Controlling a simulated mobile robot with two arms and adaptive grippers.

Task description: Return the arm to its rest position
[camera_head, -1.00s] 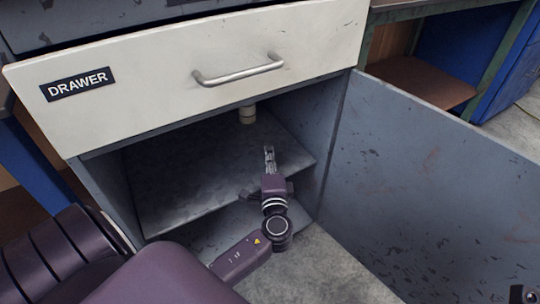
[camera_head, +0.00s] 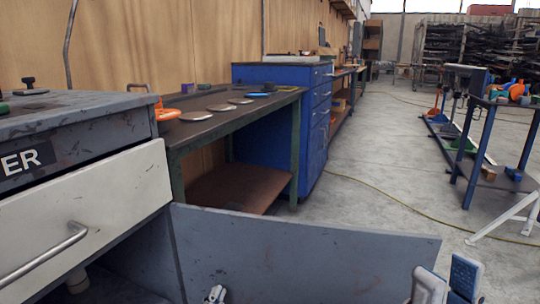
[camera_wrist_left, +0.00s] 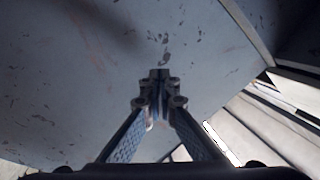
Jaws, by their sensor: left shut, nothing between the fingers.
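My left gripper (camera_head: 215,294) shows at the bottom edge of the head view, in front of the grey cabinet door. Its fingers are shut and empty. In the left wrist view the fingertips (camera_wrist_left: 160,78) meet against a backdrop of scuffed grey panel (camera_wrist_left: 90,60); I cannot tell how far away it is. My right gripper (camera_head: 447,283) is at the bottom right of the head view. Its two finger pads stand apart with nothing seen between them. The rest of both arms is mostly outside the head view.
The grey cabinet door (camera_head: 300,255) stands open across the lower middle. A white drawer (camera_head: 85,215) with a metal handle (camera_head: 45,255) is shut at left. A workbench (camera_head: 235,115) and blue cabinet (camera_head: 285,110) stand beyond.

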